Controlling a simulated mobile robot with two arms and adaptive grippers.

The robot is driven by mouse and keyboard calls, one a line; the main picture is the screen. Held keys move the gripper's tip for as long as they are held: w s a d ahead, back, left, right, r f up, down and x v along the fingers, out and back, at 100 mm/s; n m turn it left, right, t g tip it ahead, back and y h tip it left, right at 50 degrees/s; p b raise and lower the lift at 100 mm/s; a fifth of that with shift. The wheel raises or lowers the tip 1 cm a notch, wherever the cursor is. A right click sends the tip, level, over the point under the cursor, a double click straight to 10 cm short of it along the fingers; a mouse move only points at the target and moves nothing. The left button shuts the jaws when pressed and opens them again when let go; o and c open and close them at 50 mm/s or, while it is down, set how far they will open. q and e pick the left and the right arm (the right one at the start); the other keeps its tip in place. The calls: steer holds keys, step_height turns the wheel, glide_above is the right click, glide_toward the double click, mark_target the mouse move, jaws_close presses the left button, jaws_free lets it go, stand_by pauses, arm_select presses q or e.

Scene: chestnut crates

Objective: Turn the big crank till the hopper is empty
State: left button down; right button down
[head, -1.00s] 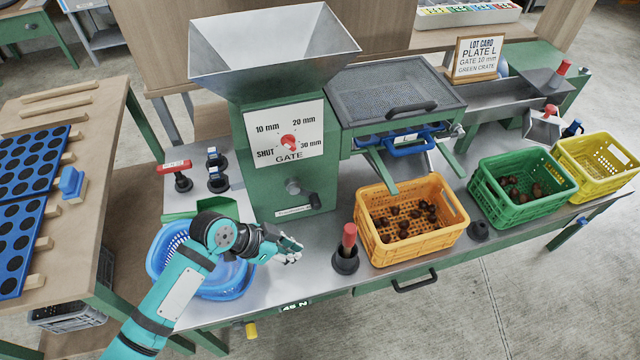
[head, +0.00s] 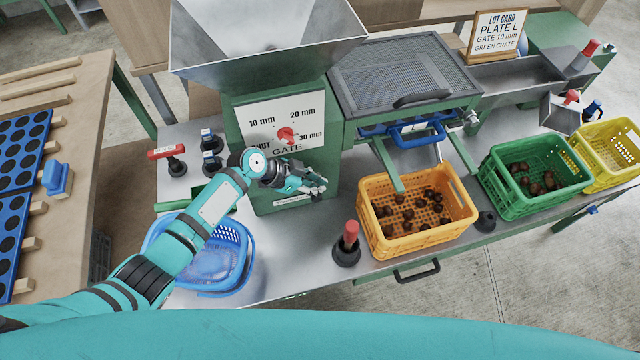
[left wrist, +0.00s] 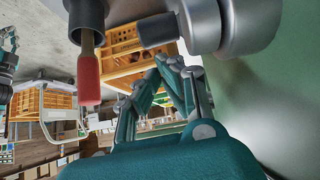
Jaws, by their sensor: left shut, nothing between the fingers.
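The grey metal hopper (head: 265,40) stands on the green machine box (head: 245,165); the part of its inside that I see is bare metal, and its bottom is hidden. The gate dial (head: 286,135) has a red knob; its SHUT label is partly covered by my arm. My left gripper (head: 316,184) is shut and empty in front of the box, covering the crank area. In the left wrist view, a thick grey crank hub (left wrist: 228,28) with a dark cylindrical piece (left wrist: 158,30) is close beside the gripper fingers (left wrist: 178,68). I cannot tell whether they touch. My right gripper is out of view.
A red-handled tool stands in a black holder (head: 346,256) right of my gripper. The orange crate (head: 440,238) and green crate (head: 540,205) hold chestnuts. A blue basket (head: 240,270) sits under my left arm. A yellow crate (head: 615,150) and lot card (head: 496,32) are farther right.

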arm_select(q)
steer(key=shift+d+f, duration=0.4)
steer(key=shift+d, duration=0.1)
steer(key=shift+f+y, duration=0.45)
steer(key=shift+y, duration=0.35)
steer(key=shift+f, duration=0.1)
